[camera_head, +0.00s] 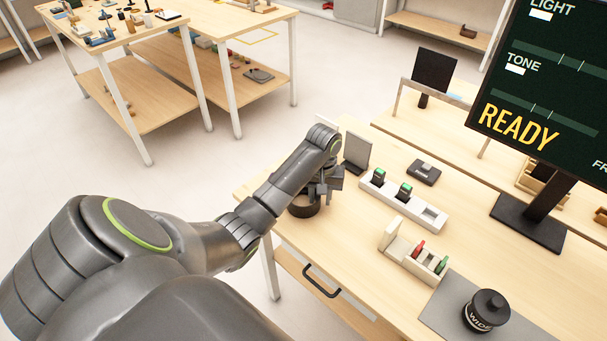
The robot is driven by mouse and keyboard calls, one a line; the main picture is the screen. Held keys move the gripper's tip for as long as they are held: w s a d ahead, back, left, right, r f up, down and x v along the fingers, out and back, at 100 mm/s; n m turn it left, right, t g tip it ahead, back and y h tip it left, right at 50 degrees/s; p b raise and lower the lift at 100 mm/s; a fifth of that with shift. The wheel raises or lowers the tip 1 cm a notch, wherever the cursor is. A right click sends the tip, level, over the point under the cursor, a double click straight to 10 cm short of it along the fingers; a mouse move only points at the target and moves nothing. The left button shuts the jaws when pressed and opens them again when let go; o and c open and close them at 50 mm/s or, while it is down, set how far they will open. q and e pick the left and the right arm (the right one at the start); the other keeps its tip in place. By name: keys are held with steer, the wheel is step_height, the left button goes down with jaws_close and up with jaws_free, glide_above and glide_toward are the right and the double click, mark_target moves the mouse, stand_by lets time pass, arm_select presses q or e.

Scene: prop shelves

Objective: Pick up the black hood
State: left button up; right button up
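A black, round, ring-like piece, which looks like the black hood (301,208), sits at the left edge of the light wood table in the head view. My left gripper (320,194) is right over and beside it, pointing down, and covers part of its upper right side. The fingertips are small and partly hidden by the wrist, so I cannot tell whether they are open, or touching the hood. My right gripper is not in view.
A grey upright plate (356,151) stands just behind my gripper. A white holder (431,216) with green-topped pieces, a small tray (396,247) with red and green pieces and a black "WIDE" cylinder (486,313) stand to the right. A dark monitor (545,90) rises at the right.

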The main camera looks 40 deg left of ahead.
arm_select(q)
steer(key=shift+f, duration=0.15)
jaws_close()
step_height(320, 180, up, 5)
steer(key=shift+w+f, duration=0.1)
step_height(320, 180, up, 4)
steer(key=p, duration=0.3)
steer(key=shift+r+p, duration=0.65)
steer(key=shift+p, duration=0.1)
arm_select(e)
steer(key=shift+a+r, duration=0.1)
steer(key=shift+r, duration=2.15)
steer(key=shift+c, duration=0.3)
